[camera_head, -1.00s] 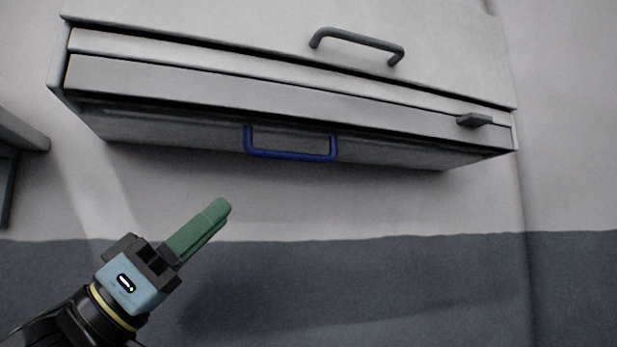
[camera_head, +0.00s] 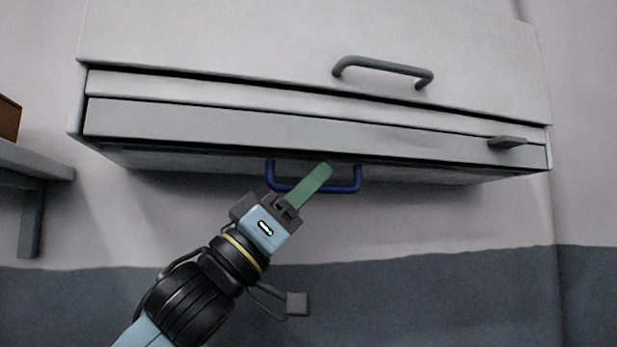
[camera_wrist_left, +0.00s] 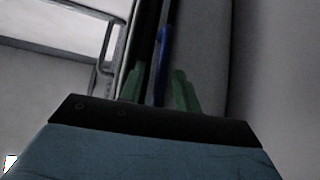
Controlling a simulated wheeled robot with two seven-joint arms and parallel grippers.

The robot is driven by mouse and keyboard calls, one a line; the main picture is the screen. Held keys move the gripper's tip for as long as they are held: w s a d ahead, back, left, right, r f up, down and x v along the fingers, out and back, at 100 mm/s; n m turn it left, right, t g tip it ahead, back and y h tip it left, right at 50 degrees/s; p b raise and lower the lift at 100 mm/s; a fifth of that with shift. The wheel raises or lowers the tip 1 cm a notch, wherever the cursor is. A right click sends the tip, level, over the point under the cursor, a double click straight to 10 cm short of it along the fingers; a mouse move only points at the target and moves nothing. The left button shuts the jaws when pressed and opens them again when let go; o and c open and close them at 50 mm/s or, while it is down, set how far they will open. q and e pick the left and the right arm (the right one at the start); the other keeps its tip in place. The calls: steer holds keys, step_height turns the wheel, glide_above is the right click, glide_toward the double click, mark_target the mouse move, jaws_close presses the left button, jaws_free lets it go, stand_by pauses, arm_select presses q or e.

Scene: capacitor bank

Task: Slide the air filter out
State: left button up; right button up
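A blue U-shaped handle (camera_head: 357,181) hangs from the dark underside of the wall cabinet; it seems to belong to the air filter, whose body I cannot make out. My left gripper (camera_head: 322,172) has green fingers and is at this handle, overlapping it in the head view. In the left wrist view the blue handle (camera_wrist_left: 161,60) shows as a bar between the two green fingers (camera_wrist_left: 160,88), which stand apart on either side of it. I see no clear contact. My right gripper is not in view.
The light grey cabinet (camera_head: 260,45) has a grey handle (camera_head: 385,66) on its front and a small grey latch (camera_head: 507,142) at the lower right. A shelf (camera_head: 35,158) with a brown box (camera_head: 8,118) is at the left edge.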

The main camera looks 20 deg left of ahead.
arm_select(q)
jaws_close()
stand_by(0.3)
step_height(320, 180, down, 19)
steer(key=b, duration=1.2)
jaws_free()
